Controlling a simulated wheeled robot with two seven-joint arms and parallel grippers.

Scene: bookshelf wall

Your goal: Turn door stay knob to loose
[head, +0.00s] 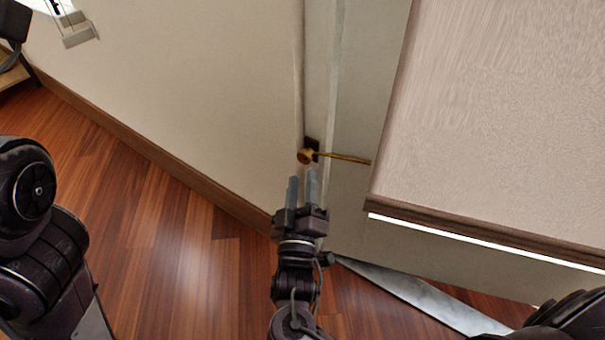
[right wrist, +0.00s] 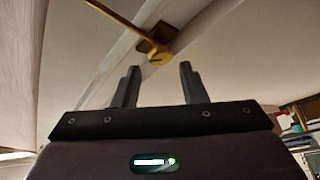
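The door stay has a round brass knob (head: 304,156) on a dark mounting plate (head: 312,144) at the door frame edge. A thin brass rod (head: 343,158) runs from it to the right. My right gripper (head: 303,176) is just below the knob in the head view, fingers pointing at it. In the right wrist view the knob (right wrist: 161,58) lies beyond and between the two spread fingertips (right wrist: 160,68). The fingers are open and empty, apart from the knob. My left arm shows at the left edge, but its gripper is out of sight.
A large beige panel with a brown edge (head: 480,232) fills the right side, close to the rod. A pale wall (head: 200,90) with a brown baseboard (head: 150,152) is on the left. Wooden floor (head: 150,240) lies clear below.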

